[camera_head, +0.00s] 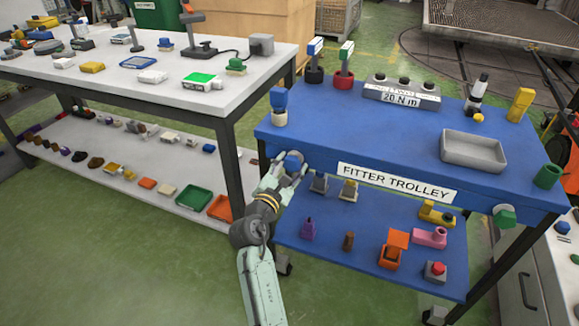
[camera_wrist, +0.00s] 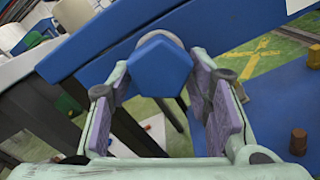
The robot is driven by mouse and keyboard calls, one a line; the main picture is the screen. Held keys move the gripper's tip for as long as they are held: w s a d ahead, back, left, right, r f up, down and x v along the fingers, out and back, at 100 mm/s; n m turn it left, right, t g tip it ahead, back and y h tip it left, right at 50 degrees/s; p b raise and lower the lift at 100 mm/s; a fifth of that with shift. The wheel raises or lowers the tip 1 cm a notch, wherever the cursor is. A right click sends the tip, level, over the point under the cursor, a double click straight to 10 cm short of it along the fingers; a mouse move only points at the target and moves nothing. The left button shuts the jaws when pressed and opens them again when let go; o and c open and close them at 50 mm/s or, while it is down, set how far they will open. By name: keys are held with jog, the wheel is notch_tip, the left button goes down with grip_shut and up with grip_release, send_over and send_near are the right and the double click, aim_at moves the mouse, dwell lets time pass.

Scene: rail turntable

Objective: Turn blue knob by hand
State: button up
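The blue knob (camera_wrist: 158,68) is six-sided and mounted on the front edge of the blue trolley (camera_wrist: 225,20). In the head view the knob (camera_head: 292,161) is at the left end of the trolley's front edge, partly covered by my gripper (camera_head: 288,176). In the wrist view my gripper (camera_wrist: 162,95) is open, with one purple-padded finger to the left and one to the right of the knob. A gap shows between the right finger and the knob. The left finger is close to the knob's lower left; whether it touches is unclear.
The trolley's lower shelf (camera_head: 340,255) holds several small parts below and right of my gripper. A green knob (camera_head: 504,215) is at the trolley's right end. A white-topped workbench (camera_head: 190,97) stands close on the left, its black leg (camera_head: 231,165) near my arm.

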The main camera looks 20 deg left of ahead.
jog(key=c, duration=0.7)
jog(key=shift+a+r, duration=0.1)
jog(key=shift+c, duration=0.2)
jog(key=shift+m, duration=0.5)
jog(key=m, duration=0.1)
jog(key=m+b, duration=0.1)
jog(key=m, duration=0.1)
jog(key=shift+a+r, duration=0.15)
jog(key=shift+a, duration=0.1)
jog(key=m+b, duration=0.1)
jog(key=m, duration=0.2)
jog(key=shift+a+r+m, duration=0.1)
jog(key=shift+r+m, duration=0.05)
jog(key=shift+m, duration=0.15)
jog(key=m+b, duration=0.2)
jog(key=m, duration=0.2)
jog(key=shift+r+m+b, duration=0.25)
jog(key=shift+m+b, duration=0.05)
jog(key=shift+b, duration=0.1)
jog(key=m+b, duration=0.1)
jog(key=m, duration=0.1)
jog(key=m+b, duration=0.1)
jog(key=m, duration=0.1)
jog(key=shift+r, duration=0.3)
jog(key=shift+c, duration=0.3)
